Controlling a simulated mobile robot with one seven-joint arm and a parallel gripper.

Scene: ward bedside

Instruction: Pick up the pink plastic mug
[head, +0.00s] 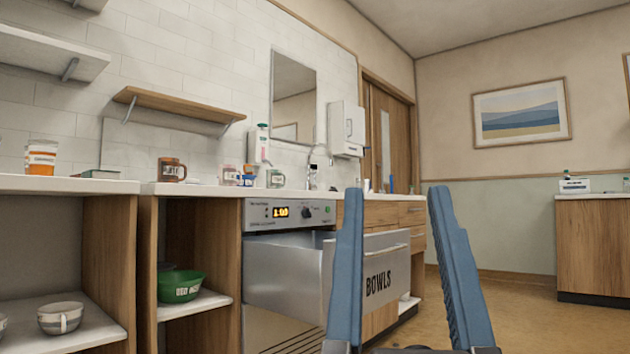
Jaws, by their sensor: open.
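My gripper (394,192) is open, its two blue fingers rising wide apart in the lower right foreground with nothing between them. A small pinkish vessel (229,175) stands on the counter beyond a brown mug, left of the sink; it is too small to tell for sure whether it is the pink plastic mug. It is far from my gripper, to the left and farther back. No other pink mug shows clearly.
A brown mug (172,170) and an orange container (41,157) stand on the counter (190,189). A metal drawer front marked BOWLS (383,272) juts out behind my fingers. Open floor lies at right.

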